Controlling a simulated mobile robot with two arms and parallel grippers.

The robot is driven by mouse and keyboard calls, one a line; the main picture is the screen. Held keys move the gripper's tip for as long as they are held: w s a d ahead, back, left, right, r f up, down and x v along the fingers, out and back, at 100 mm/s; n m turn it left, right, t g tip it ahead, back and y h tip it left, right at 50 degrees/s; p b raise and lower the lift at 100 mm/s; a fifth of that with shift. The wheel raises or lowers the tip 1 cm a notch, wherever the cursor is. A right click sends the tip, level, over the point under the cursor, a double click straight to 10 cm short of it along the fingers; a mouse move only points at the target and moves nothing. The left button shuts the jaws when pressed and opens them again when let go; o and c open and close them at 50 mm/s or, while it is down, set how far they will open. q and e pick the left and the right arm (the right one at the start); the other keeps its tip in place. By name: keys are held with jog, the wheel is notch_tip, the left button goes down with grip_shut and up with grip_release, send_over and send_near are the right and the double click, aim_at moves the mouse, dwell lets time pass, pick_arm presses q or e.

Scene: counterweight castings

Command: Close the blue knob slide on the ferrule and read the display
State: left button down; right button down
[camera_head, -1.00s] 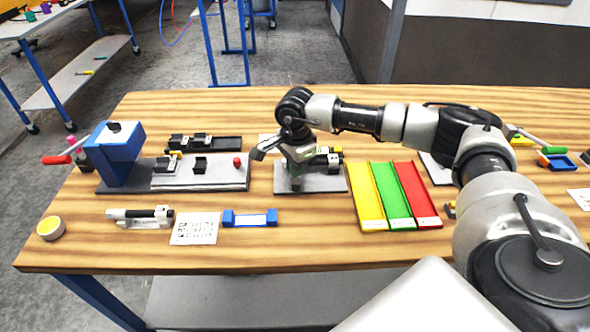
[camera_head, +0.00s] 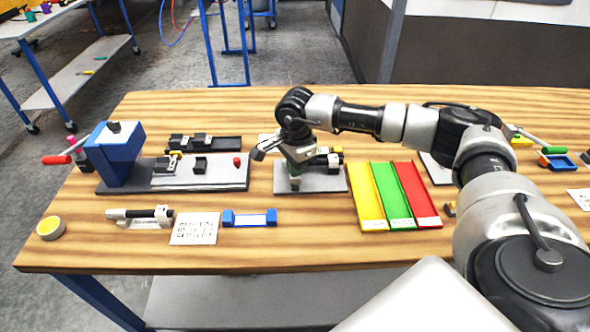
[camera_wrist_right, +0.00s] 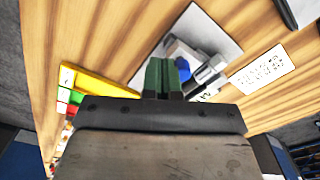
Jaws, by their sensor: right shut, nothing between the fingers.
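My right gripper (camera_head: 294,182) is over the small gauge on a grey plate (camera_head: 335,184), mid-table. In the right wrist view its dark green fingertips (camera_wrist_right: 166,74) are together and empty. The blue knob (camera_wrist_right: 182,63) sits directly beside the fingertips; I cannot tell whether they touch. A white block and a silver cylindrical part (camera_wrist_right: 212,68) stand on the same plate (camera_wrist_right: 205,22) in the wrist view. The arm hides much of the gauge in the head view. I cannot make out the ferrule or a display reading. My left gripper is not in view.
Yellow, green and red trays (camera_head: 399,195) lie right of the plate. A blue vise-like fixture (camera_head: 117,152) stands at left. A blue holder (camera_head: 250,218), a printed card (camera_head: 195,229) and a black-and-white tool (camera_head: 141,216) lie along the front.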

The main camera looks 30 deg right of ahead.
jog(key=shift+f, duration=0.15)
jog(key=shift+f+b, duration=1.45)
jog(key=shift+f, duration=0.15)
jog(key=shift+w+d, duration=0.1)
jog(key=shift+w, duration=0.05)
jog(key=shift+w+d+b, duration=0.5)
jog(key=shift+w+b, duration=0.05)
jog(key=shift+w, duration=0.3)
jog(key=shift+w+d+r, duration=0.1)
jog(key=shift+r, duration=0.1)
jog(key=shift+w+d+r, duration=0.1)
dwell(0.8)
dwell(0.5)
